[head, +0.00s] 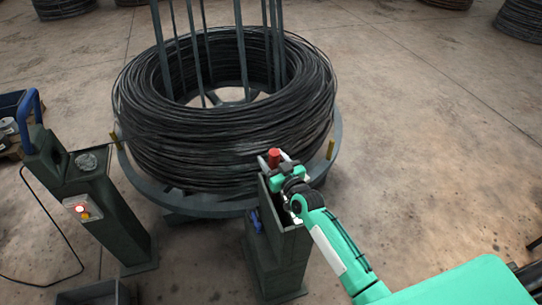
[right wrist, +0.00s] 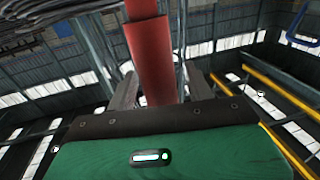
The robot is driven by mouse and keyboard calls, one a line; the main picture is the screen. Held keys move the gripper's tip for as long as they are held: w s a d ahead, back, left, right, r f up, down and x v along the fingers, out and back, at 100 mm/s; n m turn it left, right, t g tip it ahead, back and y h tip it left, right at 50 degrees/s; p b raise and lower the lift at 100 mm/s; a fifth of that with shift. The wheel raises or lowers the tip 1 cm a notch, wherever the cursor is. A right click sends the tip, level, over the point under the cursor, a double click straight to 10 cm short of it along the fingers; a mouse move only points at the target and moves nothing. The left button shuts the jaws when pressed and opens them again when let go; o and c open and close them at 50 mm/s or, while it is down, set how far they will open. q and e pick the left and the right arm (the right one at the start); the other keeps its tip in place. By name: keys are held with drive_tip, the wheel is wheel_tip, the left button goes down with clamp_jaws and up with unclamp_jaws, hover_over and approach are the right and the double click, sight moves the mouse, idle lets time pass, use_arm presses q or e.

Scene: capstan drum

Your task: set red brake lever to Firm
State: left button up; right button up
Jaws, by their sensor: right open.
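The red brake lever (head: 273,157) shows as a short red grip at the top of the dark green right-hand post (head: 282,252), in front of the coil. My right gripper (head: 285,170) is at the top of this post, close to the red grip, and hides much of the lever's base. In the right wrist view the red lever (right wrist: 150,62) runs down between the two grey fingers of my right gripper (right wrist: 160,90), which is open. I cannot tell whether a finger touches it. No Firm marking is readable. My left gripper is out of view.
A large black wire coil (head: 222,130) sits on a round turntable with upright rods behind the post. A left post (head: 115,215) carries a lit button box and a blue handle (head: 29,115). A blue item (head: 256,222) is on the right post's side.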

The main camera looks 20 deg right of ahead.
drive_tip(key=shift+w+a, duration=0.15)
drive_tip(key=shift+w, duration=0.35)
